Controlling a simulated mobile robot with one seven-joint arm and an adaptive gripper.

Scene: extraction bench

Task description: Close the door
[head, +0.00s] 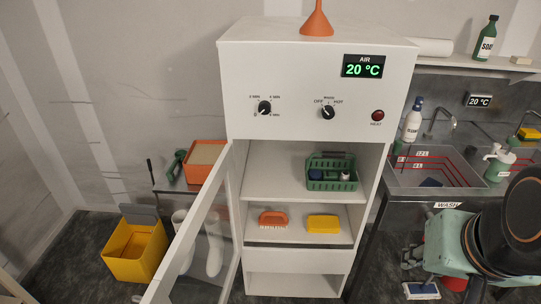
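The cabinet door (194,222) is a white frame with a clear pane. It is hinged at the left side of the white cabinet (290,95) and stands wide open, swung out toward me. Its lower end runs out of the bottom of the picture. The cabinet's inside is exposed, with a green basket (332,180) on the upper shelf, and an orange brush (273,218) and a yellow block (323,224) on the shelf below. Part of my arm shows at the lower right, well apart from the door. My gripper's fingers do not show.
A yellow bin (135,250) and an orange box (205,158) stand left of the door. White boots (214,247) show through the pane. A sink (435,170) with bottles is at the right. An orange funnel (317,22) sits on the cabinet top. The shelf contents appear inside the cabinet front.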

